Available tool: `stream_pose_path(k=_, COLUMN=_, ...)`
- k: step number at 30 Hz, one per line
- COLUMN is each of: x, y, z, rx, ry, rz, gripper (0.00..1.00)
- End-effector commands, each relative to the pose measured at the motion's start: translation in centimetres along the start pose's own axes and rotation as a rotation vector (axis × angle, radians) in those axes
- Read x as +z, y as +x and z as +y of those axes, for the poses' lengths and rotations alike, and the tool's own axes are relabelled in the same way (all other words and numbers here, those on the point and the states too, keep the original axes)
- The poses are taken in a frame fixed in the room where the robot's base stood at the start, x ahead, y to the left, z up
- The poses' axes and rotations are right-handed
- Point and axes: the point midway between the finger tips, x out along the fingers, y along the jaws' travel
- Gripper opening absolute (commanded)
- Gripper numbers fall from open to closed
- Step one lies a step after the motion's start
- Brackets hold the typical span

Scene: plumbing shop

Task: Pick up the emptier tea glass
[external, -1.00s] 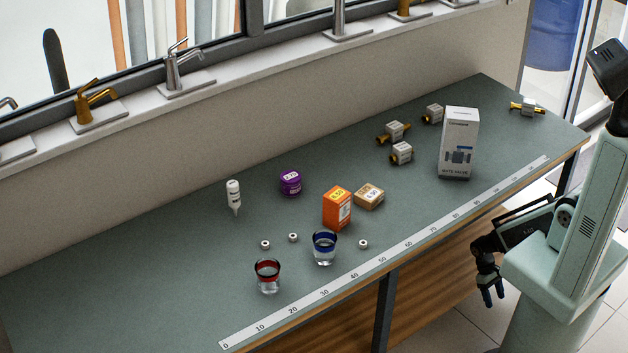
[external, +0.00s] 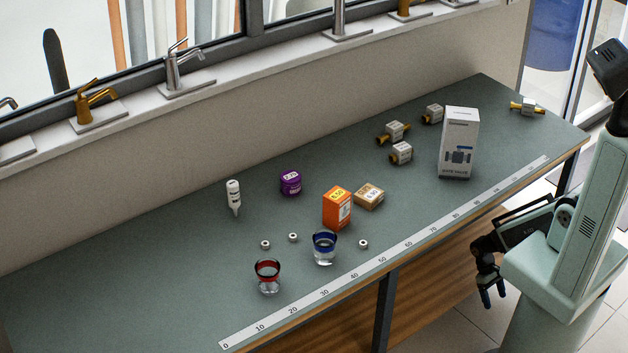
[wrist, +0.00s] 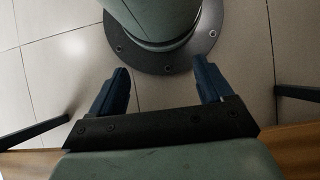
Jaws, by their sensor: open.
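Two small tea glasses stand upright near the front edge of the bench in the external view. One has a red band at its rim (external: 268,276), the other a blue band (external: 324,248), behind and to the right of it. Both look clear with some liquid low down; I cannot tell which holds less. My gripper (external: 492,294) hangs off the bench's front side, beside my base, far right of both glasses. In the wrist view my gripper (wrist: 160,88) is open and empty, its blue fingers apart over the floor. No glass shows there.
An orange box (external: 337,208), a tan box (external: 369,196), a purple tub (external: 291,182), a white bottle (external: 233,196) and small nuts (external: 293,237) lie around the glasses. A tall white valve box (external: 458,143) stands right. A ruler strip (external: 385,257) runs along the front edge.

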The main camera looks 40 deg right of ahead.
Motion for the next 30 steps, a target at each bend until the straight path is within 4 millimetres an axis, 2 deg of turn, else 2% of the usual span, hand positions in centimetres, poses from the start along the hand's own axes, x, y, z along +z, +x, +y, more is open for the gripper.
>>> stream_pose_path(k=1, x=0.0, y=0.0, z=0.0, rx=0.000, ry=0.000, rz=0.000, gripper=0.85)
stream_pose_path(k=4, x=0.0, y=0.0, z=0.0, rx=0.000, ry=0.000, rz=0.000, gripper=0.93)
stream_pose_path(k=11, x=0.0, y=0.0, z=0.0, rx=0.001, ry=-0.002, rz=0.000, gripper=0.93)
stream_pose_path(k=16, x=-0.6, y=0.0, z=-0.8, rx=0.024, ry=-0.049, rz=-0.011, gripper=0.93)
stream_pose_path(k=30, x=-2.9, y=0.0, z=-7.0, rx=0.186, ry=-0.369, rz=-0.095, gripper=0.93)
